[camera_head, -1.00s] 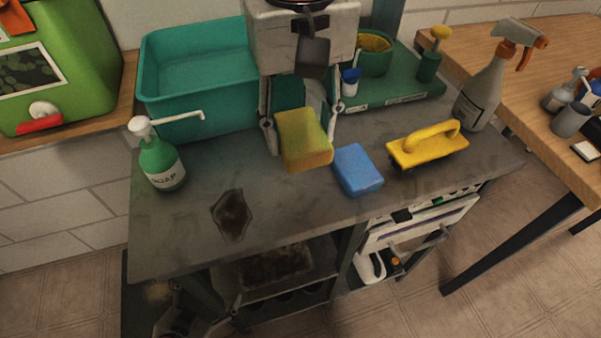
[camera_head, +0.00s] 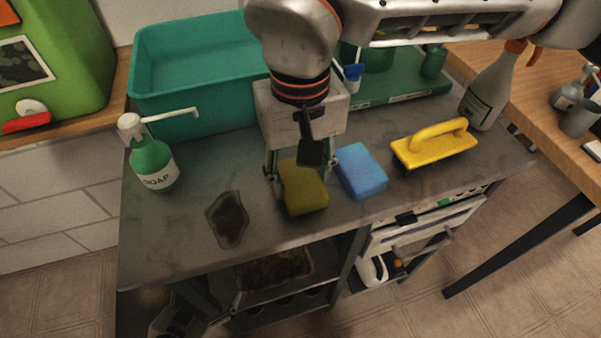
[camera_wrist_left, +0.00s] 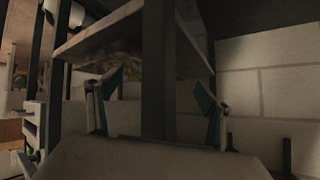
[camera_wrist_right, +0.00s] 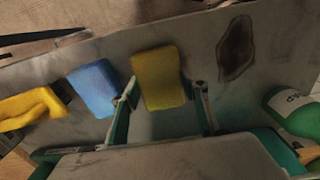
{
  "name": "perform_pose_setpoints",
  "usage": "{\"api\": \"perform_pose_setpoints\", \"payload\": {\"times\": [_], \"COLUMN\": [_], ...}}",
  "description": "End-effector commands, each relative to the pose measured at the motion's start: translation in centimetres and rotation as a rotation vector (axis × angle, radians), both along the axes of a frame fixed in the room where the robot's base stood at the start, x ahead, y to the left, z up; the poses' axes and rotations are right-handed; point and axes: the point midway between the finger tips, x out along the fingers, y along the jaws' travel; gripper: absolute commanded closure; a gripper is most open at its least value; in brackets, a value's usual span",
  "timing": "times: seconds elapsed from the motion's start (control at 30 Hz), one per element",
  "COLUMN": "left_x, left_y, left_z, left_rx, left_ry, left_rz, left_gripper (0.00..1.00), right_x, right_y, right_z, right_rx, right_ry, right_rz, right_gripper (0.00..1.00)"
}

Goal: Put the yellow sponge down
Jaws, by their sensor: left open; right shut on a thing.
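The yellow sponge (camera_head: 305,190) is held between the fingers of my right gripper (camera_head: 303,180), at or just above the grey worktop (camera_head: 170,235); I cannot tell if it touches. The right wrist view also shows the sponge (camera_wrist_right: 158,78) between the fingers (camera_wrist_right: 165,95). A blue sponge (camera_head: 361,171) lies close to its right, apart from it. My left gripper (camera_head: 205,322) is low at the worktop's front left, partly hidden in shadow. The left wrist view shows its fingers (camera_wrist_left: 158,95) apart with nothing between them.
A dark stain (camera_head: 229,220) lies left of the sponge. A green soap bottle (camera_head: 153,164) and a teal basin (camera_head: 195,125) stand behind left. A yellow-handled float (camera_head: 435,150) and a spray bottle (camera_head: 490,95) are at right. The worktop's front edge is close.

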Motion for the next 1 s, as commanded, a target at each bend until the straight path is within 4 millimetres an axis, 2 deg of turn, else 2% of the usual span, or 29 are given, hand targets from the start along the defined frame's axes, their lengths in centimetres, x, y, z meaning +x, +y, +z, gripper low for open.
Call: {"api": "perform_pose_setpoints", "payload": {"times": [0.17, 0.2, 0.27, 0.67, 0.83, 1.0], "left_x": [0.0, -0.1, -0.1, -0.1, 0.2, 0.3], "left_y": [-0.1, -0.1, -0.1, -0.2, -0.1, 0.2], "left_z": [-0.1, -0.1, -0.2, -0.3, 0.2, 0.3], "left_rx": [-0.003, -0.003, -0.004, -0.007, -0.005, 0.002], "left_ry": [0.002, 0.003, 0.004, 0.006, -0.002, -0.001], "left_rz": [0.002, 0.003, 0.004, 0.008, 0.007, 0.009], "left_gripper": [0.21, 0.21, 0.21, 0.21, 0.21, 0.21], "right_x": [0.0, 0.0, 0.0, 0.0, 0.1, 0.1], "right_y": [0.0, 0.0, 0.0, 0.0, 0.0, 0.1], "right_z": [-0.3, -0.3, -0.3, 0.1, 2.4, 6.1], "right_rx": [0.0, 0.0, 0.0, 0.0, 0.0, 0.001], "right_ry": [0.0, 0.0, 0.0, -0.001, -0.007, -0.01], "right_rz": [0.0, 0.0, 0.0, 0.0, -0.002, -0.003], "right_gripper": [0.73, 0.53, 0.39, 0.39, 0.39, 0.39]}}
